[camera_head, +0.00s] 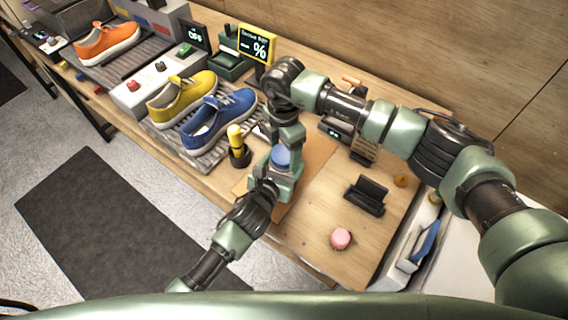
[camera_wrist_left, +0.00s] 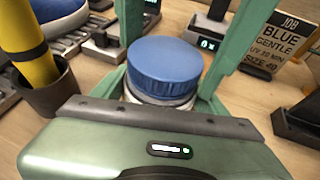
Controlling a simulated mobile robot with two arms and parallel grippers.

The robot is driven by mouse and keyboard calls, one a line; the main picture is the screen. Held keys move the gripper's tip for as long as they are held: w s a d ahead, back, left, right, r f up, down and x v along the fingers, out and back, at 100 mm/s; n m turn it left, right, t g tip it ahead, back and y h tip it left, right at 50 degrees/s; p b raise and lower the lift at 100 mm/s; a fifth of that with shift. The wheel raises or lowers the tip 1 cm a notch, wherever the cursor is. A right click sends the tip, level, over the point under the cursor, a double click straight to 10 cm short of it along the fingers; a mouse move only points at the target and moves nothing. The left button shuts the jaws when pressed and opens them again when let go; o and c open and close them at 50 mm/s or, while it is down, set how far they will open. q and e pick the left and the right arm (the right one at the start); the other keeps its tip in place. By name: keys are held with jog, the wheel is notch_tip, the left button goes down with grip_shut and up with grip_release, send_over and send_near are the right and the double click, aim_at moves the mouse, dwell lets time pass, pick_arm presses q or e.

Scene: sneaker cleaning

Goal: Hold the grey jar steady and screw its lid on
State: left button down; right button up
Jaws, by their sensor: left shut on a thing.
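The jar (camera_wrist_left: 158,100) stands upright on the work table, and only a pale strip of its body shows under the blue lid (camera_wrist_left: 165,66). The lid sits level on the jar's top and also shows in the head view (camera_head: 281,157). I cannot tell how tightly it is seated. My left gripper (camera_head: 273,178) is shut around the jar's body from the front. My right gripper (camera_head: 286,150) points down from above. Its green fingers stand on either side of the lid in the left wrist view. Whether they touch it is unclear.
A dark cup (camera_head: 240,158) with a yellow tool stands close left of the jar. Blue (camera_head: 220,120) and yellow (camera_head: 182,97) sneakers lie beyond it. A black stand (camera_head: 367,195), a job card (camera_head: 362,150) and a pink round piece (camera_head: 340,238) are to the right, with bare table between.

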aim_at(279, 171)
pick_arm(q)
jog(key=shift+a, duration=0.1)
pick_arm(e)
jog(key=shift+o, duration=0.3)
notch_tip(279, 171, up, 12)
dwell(0.3)
jog(key=shift+r, duration=0.1)
pick_arm(q)
grip_release()
jog(key=v, duration=0.7)
jog(key=shift+s+a+r, duration=0.1)
jog(key=shift+s, duration=0.25)
pick_arm(e)
jog(key=shift+f, duration=0.3)
